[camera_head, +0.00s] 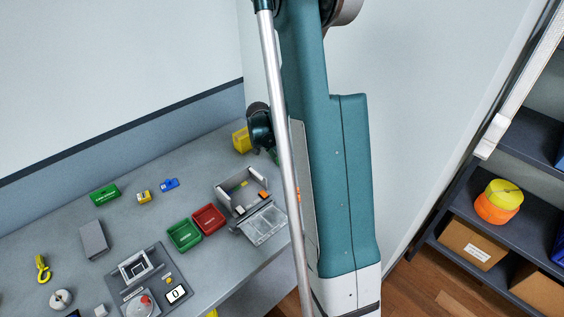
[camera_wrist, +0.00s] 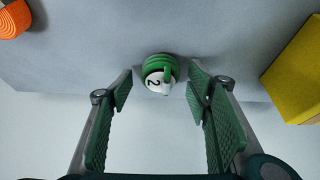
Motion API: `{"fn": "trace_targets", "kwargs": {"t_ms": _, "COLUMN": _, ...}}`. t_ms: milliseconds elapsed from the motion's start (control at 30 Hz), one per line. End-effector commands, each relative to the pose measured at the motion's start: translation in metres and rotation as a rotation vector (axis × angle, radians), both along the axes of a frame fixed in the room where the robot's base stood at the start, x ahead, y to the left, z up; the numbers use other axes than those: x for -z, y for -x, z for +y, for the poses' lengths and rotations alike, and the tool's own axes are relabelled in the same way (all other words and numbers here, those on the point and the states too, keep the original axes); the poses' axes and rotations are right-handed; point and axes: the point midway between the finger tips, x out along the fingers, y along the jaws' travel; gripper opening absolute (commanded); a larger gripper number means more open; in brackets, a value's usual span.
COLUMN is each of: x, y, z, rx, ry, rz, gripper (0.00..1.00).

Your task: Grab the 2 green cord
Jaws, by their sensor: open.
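The green cord (camera_wrist: 158,65) is a small green coil with a white face marked 2, at the upper middle of the wrist view. It sits on the grey tabletop. My gripper (camera_wrist: 160,90) is open, with one green-padded finger to the left of the coil and one to the right. A gap shows on each side, and the coil looks untouched. In the head view a small bit of green (camera_head: 273,155) shows beside my arm, but I cannot tell whether it is this cord.
An orange coil (camera_wrist: 13,19) lies at the upper left of the wrist view. A yellow block (camera_wrist: 296,75) stands at the right. In the head view, a green bin (camera_head: 184,235), a red bin (camera_head: 208,219) and a grey open box (camera_head: 240,190) stand on the table.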

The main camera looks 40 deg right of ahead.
Motion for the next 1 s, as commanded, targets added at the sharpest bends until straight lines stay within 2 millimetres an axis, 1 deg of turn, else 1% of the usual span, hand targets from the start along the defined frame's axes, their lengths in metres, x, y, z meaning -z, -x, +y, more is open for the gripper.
{"fn": "trace_targets", "kwargs": {"t_ms": 500, "x": 0.0001, "y": -0.0002, "z": -0.0001, "rx": 0.0, "ry": 0.0, "rz": 0.0, "gripper": 0.49}}
{"fn": "trace_targets", "kwargs": {"t_ms": 533, "x": 0.0001, "y": -0.0002, "z": -0.0001, "rx": 0.0, "ry": 0.0, "rz": 0.0, "gripper": 0.48}}
{"fn": "trace_targets", "kwargs": {"t_ms": 567, "x": 0.0001, "y": -0.0003, "z": -0.0001, "rx": 0.0, "ry": 0.0, "rz": 0.0, "gripper": 0.44}}
{"fn": "trace_targets", "kwargs": {"t_ms": 733, "x": 0.0001, "y": -0.0002, "z": -0.0001, "rx": 0.0, "ry": 0.0, "rz": 0.0, "gripper": 0.22}}
{"fn": "trace_targets", "kwargs": {"t_ms": 767, "x": 0.0001, "y": -0.0002, "z": -0.0001, "rx": 0.0, "ry": 0.0, "rz": 0.0, "gripper": 0.2}}
{"fn": "trace_targets", "kwargs": {"t_ms": 1000, "x": 0.0, "y": -0.0003, "z": -0.0001, "rx": 0.0, "ry": 0.0, "rz": 0.0, "gripper": 0.2}}
